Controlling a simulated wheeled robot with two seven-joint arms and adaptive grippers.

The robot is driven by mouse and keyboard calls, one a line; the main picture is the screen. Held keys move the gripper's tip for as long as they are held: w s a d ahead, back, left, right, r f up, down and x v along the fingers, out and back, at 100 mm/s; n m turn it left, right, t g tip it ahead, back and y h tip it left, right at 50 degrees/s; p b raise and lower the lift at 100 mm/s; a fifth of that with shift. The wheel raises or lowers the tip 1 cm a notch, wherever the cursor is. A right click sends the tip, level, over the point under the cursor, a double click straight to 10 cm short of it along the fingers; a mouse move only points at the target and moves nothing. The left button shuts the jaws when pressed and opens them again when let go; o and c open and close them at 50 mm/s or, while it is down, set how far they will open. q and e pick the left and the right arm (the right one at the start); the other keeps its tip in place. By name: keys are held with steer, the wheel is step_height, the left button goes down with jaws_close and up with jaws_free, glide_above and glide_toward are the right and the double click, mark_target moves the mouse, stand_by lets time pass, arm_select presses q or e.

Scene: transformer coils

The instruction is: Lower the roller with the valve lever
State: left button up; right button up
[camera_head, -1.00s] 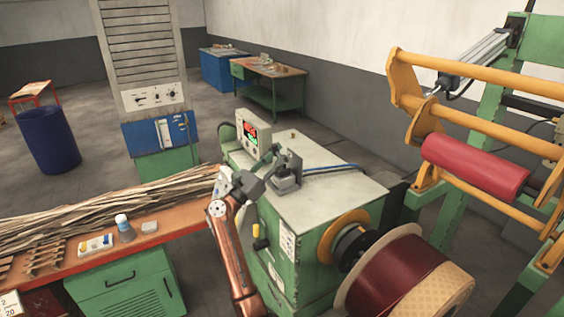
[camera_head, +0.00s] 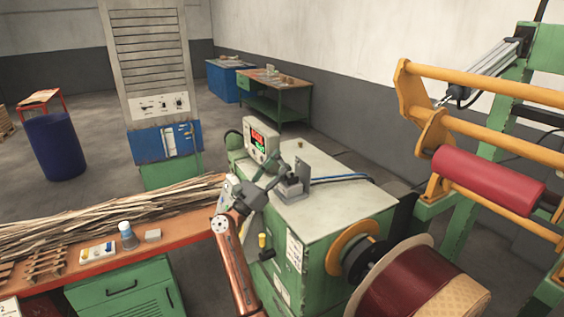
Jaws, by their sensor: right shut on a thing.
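The red roller (camera_head: 488,180) hangs in the yellow frame (camera_head: 430,130) at the right, above the wound spool. The valve (camera_head: 292,187) stands on top of the green machine cabinet with an upright plate at its back. My right gripper (camera_head: 274,178) is at the valve's left side, shut on its small lever. The fingers hide most of the lever, so its exact angle is hard to tell. My left gripper is out of view.
The green cabinet (camera_head: 335,190) carries a lit control box (camera_head: 262,142) and blue hoses (camera_head: 340,178). A spool of dark red wire (camera_head: 410,285) is at its right. An orange bench (camera_head: 185,225) with wooden strips is at the left.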

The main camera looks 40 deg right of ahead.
steer(key=shift+d+f, duration=0.15)
steer(key=shift+d, duration=0.05)
steer(key=shift+s, duration=0.1)
steer(key=shift+f, duration=0.1)
steer(key=shift+a+f, duration=0.15)
steer(key=shift+a, duration=0.05)
steer(key=v, duration=1.1)
steer(key=shift+a, duration=0.2)
